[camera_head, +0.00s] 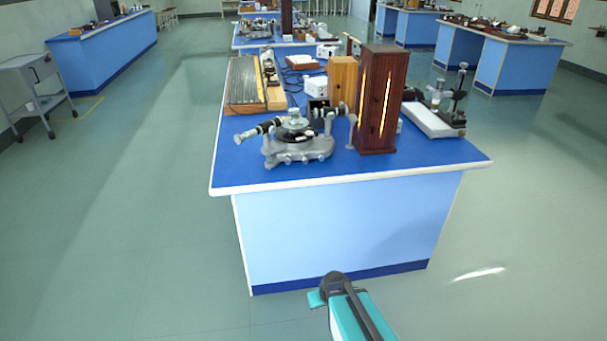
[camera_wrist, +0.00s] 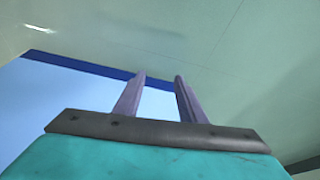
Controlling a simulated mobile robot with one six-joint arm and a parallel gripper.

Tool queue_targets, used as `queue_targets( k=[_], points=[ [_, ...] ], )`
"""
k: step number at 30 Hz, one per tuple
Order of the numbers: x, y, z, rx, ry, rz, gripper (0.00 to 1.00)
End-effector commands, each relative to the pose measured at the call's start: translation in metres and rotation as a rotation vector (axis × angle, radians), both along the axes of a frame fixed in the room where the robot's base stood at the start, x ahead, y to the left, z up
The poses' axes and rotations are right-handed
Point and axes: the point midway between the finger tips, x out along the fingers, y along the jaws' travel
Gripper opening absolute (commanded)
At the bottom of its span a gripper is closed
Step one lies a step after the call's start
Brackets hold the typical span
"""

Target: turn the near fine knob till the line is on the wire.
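A grey metal spectrometer (camera_head: 298,148) with a round dark table and small tubes stands near the front left corner of the blue bench (camera_head: 460,158) in the head view. Several small knobs show low on its near side. I cannot tell which one is the near fine knob. The line and the wire do not show. My gripper (camera_wrist: 159,76) shows in the wrist view with its two fingers apart and nothing between them. It is away from the spectrometer, with floor and the bench's blue side beyond it. The head view does not clearly show the fingers.
A dark wooden lamp box (camera_head: 393,125) with a glowing slit stands right of the spectrometer. A ridged board (camera_head: 243,85) lies behind it, and a white-based instrument (camera_head: 430,120) stands at the right. The bench's front strip is bare. Open floor (camera_head: 120,220) lies left of the bench.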

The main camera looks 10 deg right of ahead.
Motion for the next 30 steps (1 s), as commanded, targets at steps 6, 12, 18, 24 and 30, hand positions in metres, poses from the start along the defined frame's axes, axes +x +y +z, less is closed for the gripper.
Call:
queue_targets(
  k=[6,12,18,24,30],
  points=[
    [0.091,0.002,0.046,-0.01,-0.296,0.03,0.37],
    [0.158,0.001,0.109,-0.031,-0.56,0.051,0.37],
    [0.206,0.0,0.185,-0.063,-0.823,0.062,0.37],
    [0.234,-0.004,0.265,-0.102,-1.068,0.06,0.37],
    [0.241,-0.009,0.313,-0.134,-1.191,0.047,0.37]
  ],
)
